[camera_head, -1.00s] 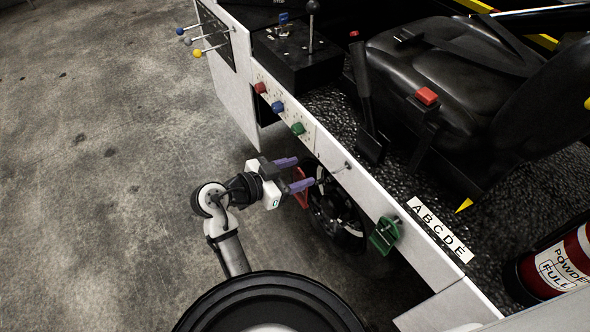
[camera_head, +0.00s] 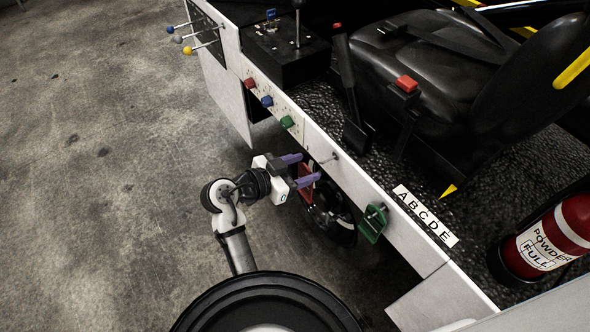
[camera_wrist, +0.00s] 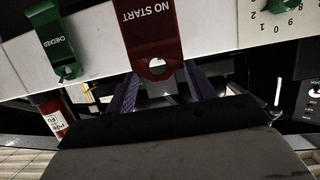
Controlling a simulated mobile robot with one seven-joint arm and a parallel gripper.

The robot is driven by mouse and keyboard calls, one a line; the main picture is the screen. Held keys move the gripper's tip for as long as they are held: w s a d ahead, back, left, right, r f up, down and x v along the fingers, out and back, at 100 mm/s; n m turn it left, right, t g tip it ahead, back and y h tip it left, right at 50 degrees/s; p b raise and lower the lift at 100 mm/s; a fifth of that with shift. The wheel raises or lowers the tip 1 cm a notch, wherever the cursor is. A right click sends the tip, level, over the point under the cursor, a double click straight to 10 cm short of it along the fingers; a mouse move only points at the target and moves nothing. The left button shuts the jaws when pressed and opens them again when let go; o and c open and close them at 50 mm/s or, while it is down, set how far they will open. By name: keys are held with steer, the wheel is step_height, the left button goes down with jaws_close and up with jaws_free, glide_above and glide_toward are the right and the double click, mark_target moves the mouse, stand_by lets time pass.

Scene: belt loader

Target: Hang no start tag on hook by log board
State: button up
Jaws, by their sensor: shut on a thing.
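The red no start tag (camera_wrist: 150,25) shows its white lettering in the wrist view, with a round hole near its lower edge there. My gripper (camera_head: 308,168) has purple fingers and is shut on the tag, which also shows in the head view (camera_head: 306,187). It holds the tag close beside the white side panel. A thin hook (camera_head: 327,159) sticks out of the panel just right of the fingertips; tag and hook look apart. A green "CHECKED" tag (camera_head: 373,223) hangs on the panel further right and also shows in the wrist view (camera_wrist: 56,40). I cannot make out the log board.
Red, blue and green knobs (camera_head: 267,101) sit on the panel up and left of my gripper. A wheel (camera_head: 335,218) is below. A lettered plate (camera_head: 425,215), a seat (camera_head: 440,70) and a fire extinguisher (camera_head: 550,240) are to the right. The floor at left is clear.

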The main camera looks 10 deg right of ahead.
mark_target(333, 156)
steer(key=shift+r+x, duration=0.2)
steer(key=shift+x, duration=0.7)
steer(key=shift+r+x, duration=0.2)
steer(key=shift+x, duration=0.75)
steer(key=shift+r+x, duration=0.2)
steer(key=shift+x, duration=0.7)
steer(key=shift+w+d+f+b, duration=0.25)
steer(key=shift+d+f+b, duration=0.25)
steer(key=shift+d, duration=0.25)
steer(key=o, duration=1)
steer(key=shift+o, duration=0.2)
steer(key=b+v, duration=0.2)
steer(key=v, duration=1.1)
steer(key=shift+a+r, duration=0.2)
steer(key=shift+a, duration=0.1)
steer(key=shift+s, duration=0.1)
